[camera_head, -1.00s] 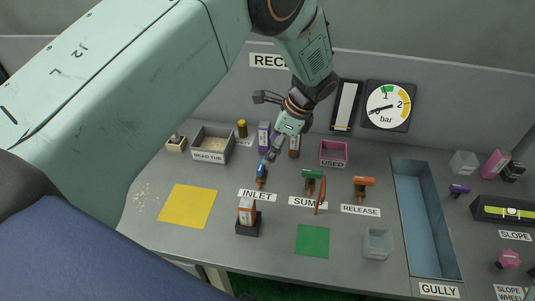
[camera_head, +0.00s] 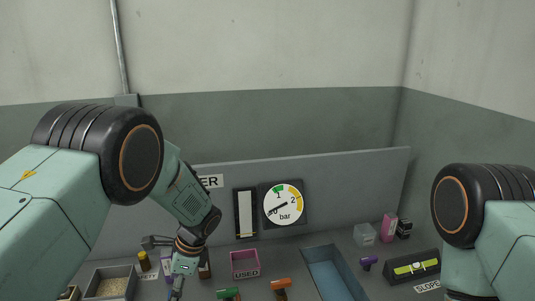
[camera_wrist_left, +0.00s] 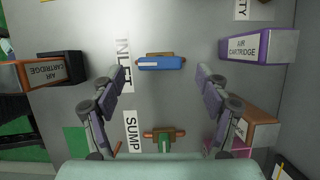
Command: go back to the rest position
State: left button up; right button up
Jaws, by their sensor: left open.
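My left gripper (camera_head: 179,284) hangs over the bench at the lower left of the head view, its lower end close to the picture's bottom edge. In the left wrist view the gripper (camera_wrist_left: 160,80) is open, with its two fingers wide apart and nothing held. The blue inlet handle (camera_wrist_left: 160,62) shows beyond the gap between the fingers, clear of both. The green sump handle (camera_wrist_left: 164,141) lies lower in that view. My right arm shows at the right edge of the head view, but its gripper is out of view.
Air cartridges stand on both sides in the left wrist view: an orange-and-dark one (camera_wrist_left: 40,72) and a purple one (camera_wrist_left: 258,48). In the head view, a bead tub (camera_head: 110,284), a pink used box (camera_head: 245,263) and the gully (camera_head: 332,272) line the bench before an upright panel (camera_head: 345,195).

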pick_arm(q)
jog(key=shift+x, duration=1.35)
